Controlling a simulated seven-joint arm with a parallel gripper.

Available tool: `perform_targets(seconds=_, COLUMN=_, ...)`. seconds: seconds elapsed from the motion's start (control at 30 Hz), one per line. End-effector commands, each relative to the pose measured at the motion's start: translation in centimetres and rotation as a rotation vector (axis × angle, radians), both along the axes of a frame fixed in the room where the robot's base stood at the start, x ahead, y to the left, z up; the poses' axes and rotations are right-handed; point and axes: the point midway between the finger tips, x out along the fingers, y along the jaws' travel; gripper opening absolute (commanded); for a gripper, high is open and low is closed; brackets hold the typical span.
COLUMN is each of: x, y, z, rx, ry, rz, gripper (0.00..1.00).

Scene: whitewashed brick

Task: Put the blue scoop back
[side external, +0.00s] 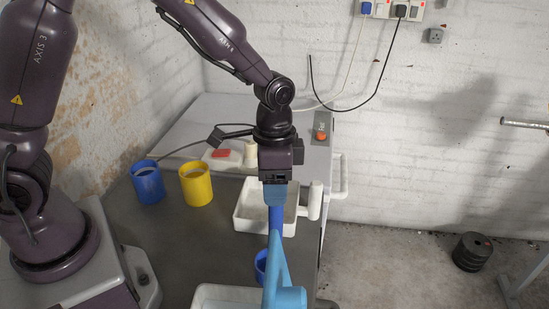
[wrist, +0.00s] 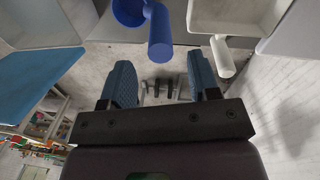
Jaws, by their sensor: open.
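The blue scoop shows in the wrist view with its round bowl (wrist: 128,12) at the top and its thick handle (wrist: 160,38) pointing toward my gripper. In the side view its handle (side external: 275,216) is just below the fingers, and part of its bowl (side external: 261,266) shows lower down, largely hidden by a light blue frame in front. My gripper (wrist: 157,62) is open, its blue fingers apart, with the handle's end in line with the gap between them. I cannot tell whether the fingers touch the handle. My gripper (side external: 275,196) points down in the side view.
A white scoop-like tray (side external: 247,226) with a handle (side external: 316,200) is close behind my gripper. A blue cup (side external: 148,183) and a yellow cup (side external: 196,184) stand left on the dark worktop (side external: 180,240). The light blue frame (side external: 277,262) and a white tray (side external: 205,297) are in front.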

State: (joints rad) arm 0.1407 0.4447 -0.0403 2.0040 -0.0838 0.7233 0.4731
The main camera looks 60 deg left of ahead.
Motion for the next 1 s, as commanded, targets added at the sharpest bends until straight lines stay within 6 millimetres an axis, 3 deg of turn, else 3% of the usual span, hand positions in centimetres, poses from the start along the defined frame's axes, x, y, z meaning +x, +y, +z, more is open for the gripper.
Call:
perform_targets(seconds=0.2, x=0.2, y=0.3, z=4.4, rx=-0.001, ry=-0.004, rz=0.000, gripper=0.56)
perform_targets(seconds=0.63, x=-0.3, y=0.9, z=7.6, rx=0.002, ry=-0.024, rz=0.025, gripper=0.56)
perform_targets(seconds=0.77, x=-2.2, y=2.2, z=10.9, rx=0.004, ry=-0.102, rz=0.109, gripper=0.56)
perform_targets(seconds=1.0, x=-8.8, y=5.3, z=16.8, rx=-0.012, ry=-0.302, rz=0.350, gripper=0.56)
